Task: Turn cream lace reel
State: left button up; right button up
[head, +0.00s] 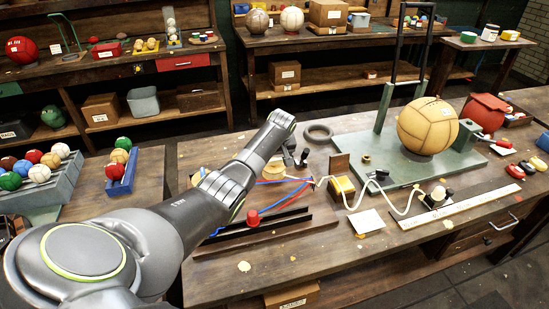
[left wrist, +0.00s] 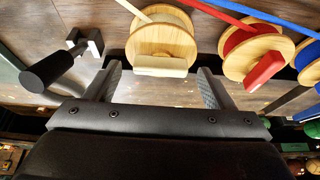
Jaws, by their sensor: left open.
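In the left wrist view, the cream lace reel (left wrist: 163,38) is a round wooden disc with a cream handle bar (left wrist: 160,66) on its near side. Cream lace runs off it toward the top edge. My left gripper (left wrist: 159,80) is open, with one finger on each side of the handle bar and a visible gap to both. Nothing is gripped. In the head view my left arm (head: 215,188) reaches over the workbench and hides most of the reels. My right gripper is not in view.
A red reel (left wrist: 255,45) and a blue reel (left wrist: 309,62) stand close on the right. A black cylinder with a bracket (left wrist: 50,72) is on the left. On the bench (head: 240,279), a tan leather ball (head: 427,126) sits on a green plate (head: 358,150).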

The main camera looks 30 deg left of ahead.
pick_arm(q)
jog(key=shift+f, duration=0.25)
jog(key=c, duration=1)
jog(key=shift+a, duration=0.1)
